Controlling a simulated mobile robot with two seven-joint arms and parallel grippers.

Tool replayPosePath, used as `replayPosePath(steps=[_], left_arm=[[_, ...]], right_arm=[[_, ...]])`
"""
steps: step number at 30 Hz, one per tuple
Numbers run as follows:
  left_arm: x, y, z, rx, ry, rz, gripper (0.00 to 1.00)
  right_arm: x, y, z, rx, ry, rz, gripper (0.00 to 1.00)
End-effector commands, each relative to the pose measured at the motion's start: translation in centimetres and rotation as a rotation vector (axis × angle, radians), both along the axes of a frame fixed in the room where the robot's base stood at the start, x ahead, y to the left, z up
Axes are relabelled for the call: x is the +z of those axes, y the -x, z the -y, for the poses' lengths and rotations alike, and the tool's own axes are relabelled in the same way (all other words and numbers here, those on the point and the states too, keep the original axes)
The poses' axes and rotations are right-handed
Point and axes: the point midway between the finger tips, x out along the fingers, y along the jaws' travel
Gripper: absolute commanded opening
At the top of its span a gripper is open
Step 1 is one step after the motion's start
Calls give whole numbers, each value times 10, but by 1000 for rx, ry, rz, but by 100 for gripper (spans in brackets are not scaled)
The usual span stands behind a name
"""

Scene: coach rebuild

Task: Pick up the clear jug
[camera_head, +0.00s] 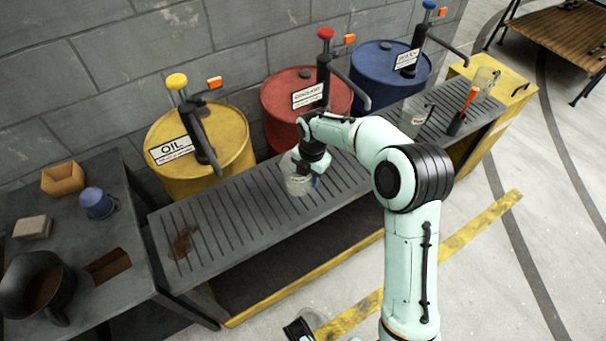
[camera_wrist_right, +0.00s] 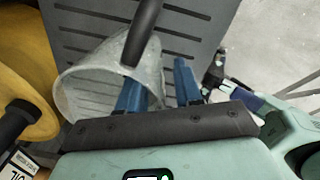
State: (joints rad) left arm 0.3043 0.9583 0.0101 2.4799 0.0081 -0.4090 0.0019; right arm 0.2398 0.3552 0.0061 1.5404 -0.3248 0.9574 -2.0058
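A clear jug (camera_head: 298,186) stands on the slatted grey bench, partly hidden by my right gripper (camera_head: 312,170). My right gripper (camera_wrist_right: 158,88) has two blue fingers apart, close to the jug. The left finger overlaps the jug's wall in the picture; the right finger is outside it. I cannot tell whether either touches. A dark piece, which looks like my left gripper (camera_head: 300,329), shows at the bottom edge; its fingers are not clear.
Yellow (camera_head: 225,150), red (camera_head: 283,98) and blue (camera_head: 375,75) drums with pumps stand behind the bench (camera_head: 225,228). Two other clear vessels (camera_head: 413,116) (camera_head: 486,80) and an orange-handled tool (camera_head: 463,112) are further right.

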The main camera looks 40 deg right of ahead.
Motion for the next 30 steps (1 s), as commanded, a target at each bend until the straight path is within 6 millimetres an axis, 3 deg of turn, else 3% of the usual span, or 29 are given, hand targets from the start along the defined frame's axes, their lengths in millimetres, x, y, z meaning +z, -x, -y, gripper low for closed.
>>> replayPosePath(steps=[7,8,11,30], left_arm=[[0,0,0,0,0,0,43],[0,0,0,0,0,0,43],[0,0,0,0,0,0,43],[1,0,0,0,0,-1,43]], right_arm=[[-2,0,0,0,1,1,34],[-2,0,0,0,1,1,31],[-2,0,0,0,1,1,0],[6,-1,0,1,1,3,0]])
